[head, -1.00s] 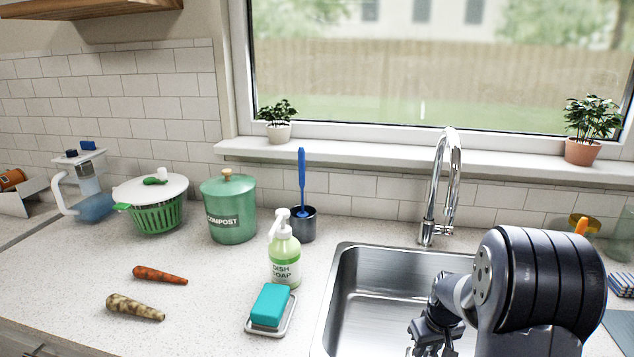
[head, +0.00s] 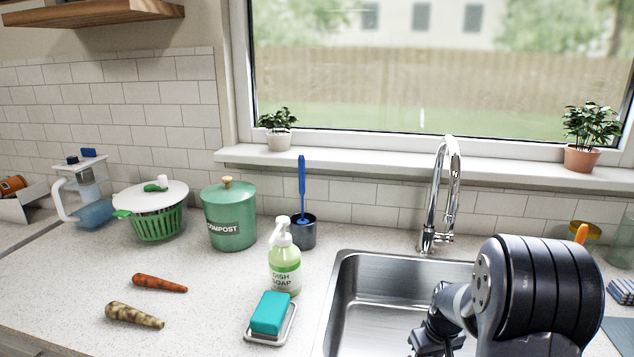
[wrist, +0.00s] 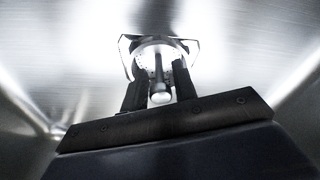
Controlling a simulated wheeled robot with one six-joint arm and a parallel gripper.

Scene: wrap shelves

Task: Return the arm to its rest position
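My arm reaches in from the lower right of the head view, its dark rounded joint large in front. My gripper (head: 430,342) hangs over the steel sink (head: 372,300), pointing down into it, its tips cut off by the lower edge. In the wrist view the two dark fingers of my gripper (wrist: 158,75) stand apart. Between them shows a round drain strainer (wrist: 160,92) with a central post, which looks to lie beyond the fingers on the sink floor. I see nothing held.
A chrome faucet (head: 440,195) stands behind the sink.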

